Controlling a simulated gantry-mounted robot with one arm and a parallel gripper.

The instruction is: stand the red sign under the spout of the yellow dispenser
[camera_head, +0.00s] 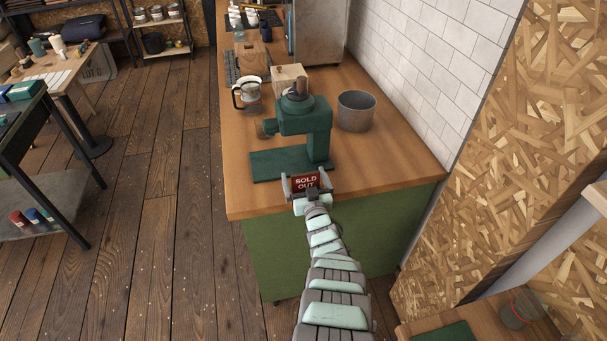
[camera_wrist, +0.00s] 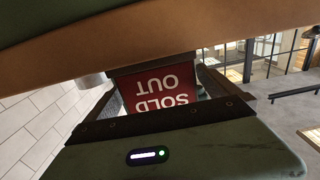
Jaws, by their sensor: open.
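The red sign (camera_head: 305,182) with white "SOLD OUT" letters is at the near end of the wooden counter, just in front of the green machine. My gripper (camera_head: 306,187) is open, with its fingers apart on either side of the sign. In the wrist view the sign (camera_wrist: 158,88) appears upside down between the fingers, close to the counter edge; my gripper's body hides part of it. I see no yellow dispenser in either view.
The dark green machine (camera_head: 306,122) stands on the counter (camera_head: 385,168) right behind the sign. A grey metal bin (camera_head: 356,112) stands to its right. A glass jug (camera_head: 247,93) and wooden boxes (camera_head: 290,76) are farther back. The counter's front left corner is clear.

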